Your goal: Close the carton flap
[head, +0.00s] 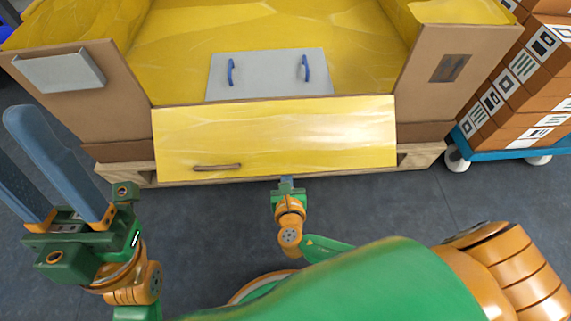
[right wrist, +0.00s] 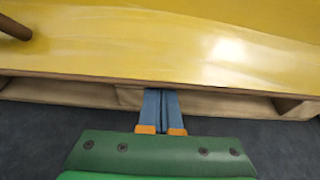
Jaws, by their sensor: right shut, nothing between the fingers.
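The carton (head: 112,108) is large and brown with a yellow inside, and its front is open in the head view. Its flap (head: 290,128) is folded down and out at the front, yellow face up, with a small brown handle (head: 217,167) at its lower left. My right gripper (head: 287,181) is at the flap's lower edge near the middle. In the right wrist view its blue fingers (right wrist: 160,100) are together and empty, under the flap's edge (right wrist: 200,65); contact cannot be told. My left gripper (head: 12,135) is open and empty, left of the flap.
A grey panel (head: 268,62) with two blue handles lies inside the carton. The carton stands on a wooden pallet (head: 420,155). A blue cart (head: 505,153) with labelled boxes (head: 535,75) stands at right. The dark floor (head: 400,205) in front is clear.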

